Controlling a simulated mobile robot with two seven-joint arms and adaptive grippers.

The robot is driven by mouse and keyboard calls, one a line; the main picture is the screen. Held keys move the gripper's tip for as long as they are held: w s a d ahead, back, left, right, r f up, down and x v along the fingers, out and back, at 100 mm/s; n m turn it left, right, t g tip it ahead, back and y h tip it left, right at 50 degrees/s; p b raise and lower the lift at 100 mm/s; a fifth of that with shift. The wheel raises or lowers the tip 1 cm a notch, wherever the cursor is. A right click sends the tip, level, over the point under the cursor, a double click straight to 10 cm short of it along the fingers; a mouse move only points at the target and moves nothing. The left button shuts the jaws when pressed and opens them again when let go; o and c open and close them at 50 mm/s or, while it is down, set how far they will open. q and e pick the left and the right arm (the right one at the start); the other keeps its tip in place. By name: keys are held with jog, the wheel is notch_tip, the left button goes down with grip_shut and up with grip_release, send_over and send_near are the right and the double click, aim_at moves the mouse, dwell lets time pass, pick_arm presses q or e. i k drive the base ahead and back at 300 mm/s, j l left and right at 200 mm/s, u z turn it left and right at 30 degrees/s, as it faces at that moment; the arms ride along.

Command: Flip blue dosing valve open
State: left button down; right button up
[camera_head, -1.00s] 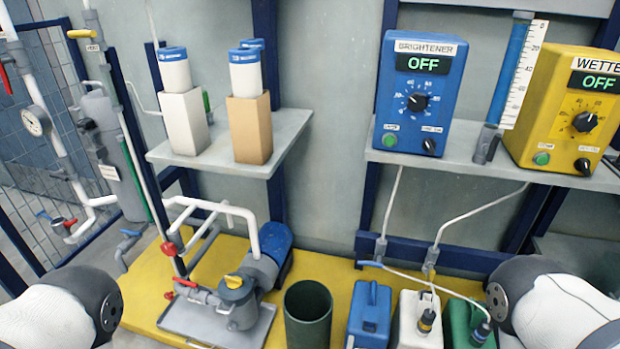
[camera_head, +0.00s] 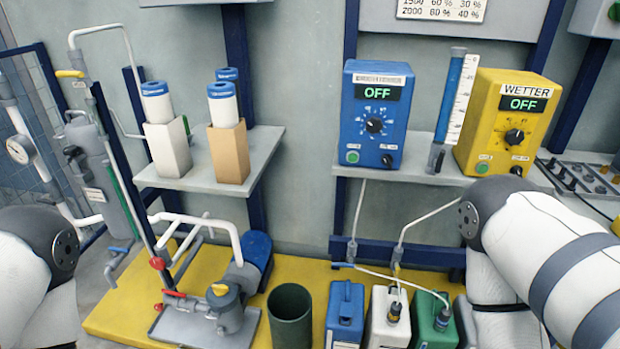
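A small blue lever (camera_head: 343,265) sits at the foot of the left dosing line, below the shelf. It points to the left, roughly level, beside a grey fitting (camera_head: 352,250) on the dark blue rail. A second blue lever (camera_head: 118,249) is on the pipework at the far left. The blue BRIGHTENER pump box (camera_head: 376,113) stands on the shelf above and reads OFF. Only links of my two arms show, at the left and right edges. Both grippers are out of the picture.
Blue (camera_head: 345,312), white (camera_head: 387,322) and green (camera_head: 432,320) canisters stand below the valves, with thin hoses above them. A dark green bucket (camera_head: 290,312) and a grey pump (camera_head: 232,312) stand to their left. The yellow WETTER box (camera_head: 507,122) reads OFF.

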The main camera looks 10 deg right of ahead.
aim_at(351, 265)
jog(key=i+j, duration=0.3)
jog(key=i, duration=0.15)
jog(key=i+j+z, duration=0.1)
jog(key=i+j, duration=0.2)
jog(key=i, duration=0.2)
